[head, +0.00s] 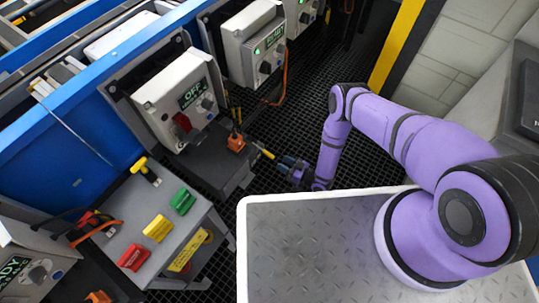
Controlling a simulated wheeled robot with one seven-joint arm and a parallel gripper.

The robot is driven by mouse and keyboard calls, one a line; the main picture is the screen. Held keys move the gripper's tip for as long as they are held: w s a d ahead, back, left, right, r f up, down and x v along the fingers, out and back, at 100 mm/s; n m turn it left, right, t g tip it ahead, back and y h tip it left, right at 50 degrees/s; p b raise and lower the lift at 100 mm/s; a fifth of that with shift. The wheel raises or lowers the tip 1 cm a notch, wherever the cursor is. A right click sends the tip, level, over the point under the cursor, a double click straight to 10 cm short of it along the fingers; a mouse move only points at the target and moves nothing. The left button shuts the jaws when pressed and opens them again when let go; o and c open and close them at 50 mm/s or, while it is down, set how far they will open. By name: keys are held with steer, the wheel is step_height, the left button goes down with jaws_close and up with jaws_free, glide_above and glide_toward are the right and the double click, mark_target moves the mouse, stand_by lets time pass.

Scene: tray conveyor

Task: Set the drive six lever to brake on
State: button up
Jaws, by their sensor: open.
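A short orange lever (236,143) stands on a dark drive housing (212,165), below a grey control box (180,100) whose display reads OFF. I cannot read a drive number here, nor tell the lever's brake setting. My gripper (268,155) is low over the dark grating, just right of the orange lever and pointing left toward it. It is open, small in view, and apart from the lever. Another orange lever (97,297) shows at the bottom left edge, below a second control box (30,262) reading READY.
A grey stand (150,215) holds red, yellow and green blocks and a yellow-handled tool (146,170). A blue conveyor frame (60,150) runs along the left. More control boxes (255,45) stand behind. Dark grating (330,60) lies open to the upper right.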

mark_target(269, 154)
steer(key=x, duration=0.8)
jaws_close()
